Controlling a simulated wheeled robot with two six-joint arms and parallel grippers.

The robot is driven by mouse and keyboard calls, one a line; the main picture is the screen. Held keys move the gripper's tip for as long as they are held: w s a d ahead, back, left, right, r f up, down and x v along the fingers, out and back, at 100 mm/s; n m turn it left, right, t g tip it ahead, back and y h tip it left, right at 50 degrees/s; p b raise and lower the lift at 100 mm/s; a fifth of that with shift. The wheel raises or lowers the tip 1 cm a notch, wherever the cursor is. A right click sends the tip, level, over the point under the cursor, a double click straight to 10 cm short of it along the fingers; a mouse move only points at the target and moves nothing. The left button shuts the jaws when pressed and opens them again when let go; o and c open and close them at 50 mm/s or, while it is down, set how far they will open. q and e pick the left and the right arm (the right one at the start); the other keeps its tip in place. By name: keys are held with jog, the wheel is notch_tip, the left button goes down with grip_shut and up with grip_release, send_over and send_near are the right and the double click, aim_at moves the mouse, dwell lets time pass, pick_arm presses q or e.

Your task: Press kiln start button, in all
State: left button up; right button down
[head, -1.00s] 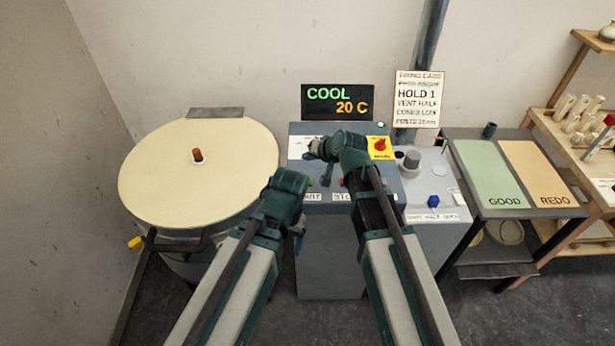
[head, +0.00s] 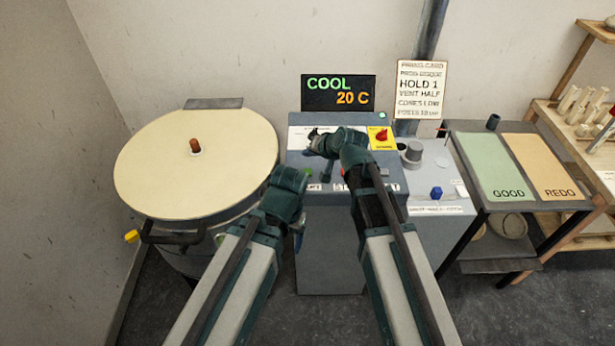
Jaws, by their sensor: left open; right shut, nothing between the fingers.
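The grey control box (head: 331,250) stands in the middle of the head view. A small green button (head: 308,172) shows at its front left, above a label of which only the end can be read. A "ST..." label (head: 341,187) is beside it, partly covered by my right arm. My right gripper (head: 313,138) is shut and empty over the white strip on the box's upper panel; any contact is unclear. My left gripper (head: 299,238) points down in front of the box's left side, below the green button. Its fingers are mostly hidden by its wrist.
The round kiln (head: 150,165) with a cream lid stands left. A display (head: 338,93) reads COOL 20 C. A red knob (head: 381,136) sits on a yellow plate. A grey box with a blue knob (head: 436,193) and a GOOD/REDO table (head: 525,206) stand right.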

aim_at(309, 174)
pick_arm(q)
jog(key=shift+f+b, duration=2.05)
jog(key=shift+f, duration=0.5)
pick_arm(e)
jog(key=shift+f, duration=2.6)
pick_arm(q)
jog(key=shift+f, duration=0.15)
pick_arm(e)
jog(key=shift+f, duration=0.1)
pick_arm(q)
jog(key=shift+f+b, duration=0.25)
jog(key=shift+b, duration=0.15)
pick_arm(e)
jog(key=shift+f, duration=0.3)
pick_arm(q)
jog(key=shift+f+b, duration=0.55)
pick_arm(e)
jog(key=shift+f, duration=0.55)
pick_arm(q)
jog(key=shift+r, duration=0.2)
pick_arm(e)
jog(key=shift+r, duration=0.2)
pick_arm(q)
jog(key=shift+r+p, duration=0.75)
jog(key=shift+p, duration=0.2)
pick_arm(e)
jog(key=shift+r, duration=0.8)
